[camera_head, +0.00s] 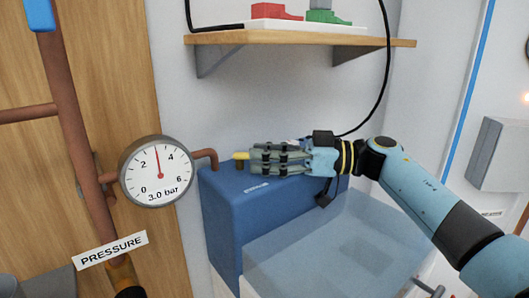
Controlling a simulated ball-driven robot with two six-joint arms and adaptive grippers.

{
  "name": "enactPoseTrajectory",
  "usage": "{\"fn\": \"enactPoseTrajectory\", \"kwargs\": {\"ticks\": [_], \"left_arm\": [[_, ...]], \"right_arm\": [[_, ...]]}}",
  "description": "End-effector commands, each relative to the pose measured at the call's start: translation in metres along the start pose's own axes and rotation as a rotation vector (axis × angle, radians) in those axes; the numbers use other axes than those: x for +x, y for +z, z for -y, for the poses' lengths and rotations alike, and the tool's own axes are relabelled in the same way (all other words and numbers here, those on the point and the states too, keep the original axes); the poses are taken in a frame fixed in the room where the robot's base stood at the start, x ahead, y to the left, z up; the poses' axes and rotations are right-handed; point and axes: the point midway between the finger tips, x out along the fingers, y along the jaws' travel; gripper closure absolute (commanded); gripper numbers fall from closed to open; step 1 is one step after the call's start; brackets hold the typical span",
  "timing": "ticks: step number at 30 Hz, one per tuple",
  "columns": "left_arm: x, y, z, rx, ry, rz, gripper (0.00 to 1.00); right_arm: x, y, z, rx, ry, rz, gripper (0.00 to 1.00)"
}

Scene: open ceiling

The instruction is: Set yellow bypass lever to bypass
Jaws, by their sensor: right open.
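The yellow bypass lever (240,156) shows as a short yellow end above the top of a blue box (222,218). My right gripper (254,159) is at the lever, its fingers pointing left and covering most of it. The gripper is open; whether it touches the lever I cannot tell. The lever's setting cannot be read, and the small label on the box is too small to read. My left gripper is not in view.
A round gauge (156,171) reading 3.0 bar stands left of the box, with copper pipes (75,130) and a PRESSURE label (112,249). A wooden shelf (300,39) with red and green items hangs above. A black cable (385,80) runs down behind my right arm.

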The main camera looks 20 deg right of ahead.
Motion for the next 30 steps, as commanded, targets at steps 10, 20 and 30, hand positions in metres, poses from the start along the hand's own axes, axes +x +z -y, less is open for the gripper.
{"fn": "enactPoseTrajectory", "kwargs": {"ticks": [10,20,30], "left_arm": [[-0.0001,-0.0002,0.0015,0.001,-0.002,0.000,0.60],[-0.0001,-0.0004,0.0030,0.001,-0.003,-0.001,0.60],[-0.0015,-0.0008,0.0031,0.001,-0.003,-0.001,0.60]], "right_arm": [[0.0016,-0.0001,-0.0002,-0.001,0.000,0.000,0.69],[0.0015,-0.0003,-0.0002,-0.001,0.001,-0.001,1.00],[0.0017,-0.0008,-0.0005,-0.001,0.004,-0.001,1.00]]}}
